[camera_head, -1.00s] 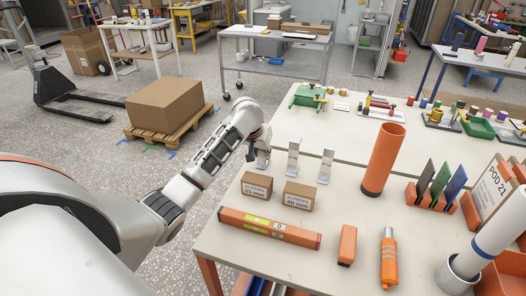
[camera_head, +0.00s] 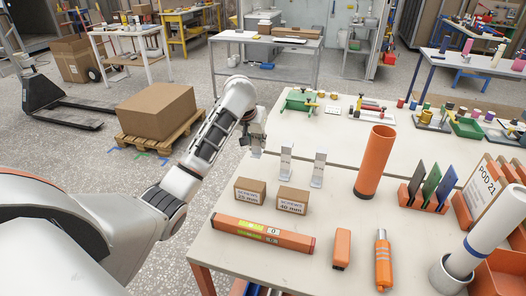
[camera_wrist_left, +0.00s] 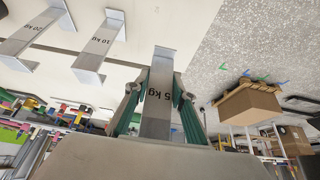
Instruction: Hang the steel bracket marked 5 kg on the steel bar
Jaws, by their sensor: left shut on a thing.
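My left gripper (camera_head: 254,143) is shut on the steel bracket marked 5 kg (camera_wrist_left: 157,100), holding it over the left edge of the table. In the left wrist view the green fingers close on both sides of the bracket, and its label shows upside down. In the head view the gripper partly hides this bracket. Two more steel brackets stand upright to the right of it: one marked 10 kg (camera_wrist_left: 101,41) and one marked 20 kg (camera_wrist_left: 36,31). I cannot make out the steel bar in either view. My right gripper is not in view.
Two screw boxes (camera_head: 292,200) and an orange spirit level (camera_head: 262,234) lie in front of the brackets on the table (camera_head: 345,225). An orange tube (camera_head: 375,162) stands to their right. A green tool (camera_head: 298,101) lies on the table's far part. A carton (camera_head: 157,110) sits on a pallet beyond.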

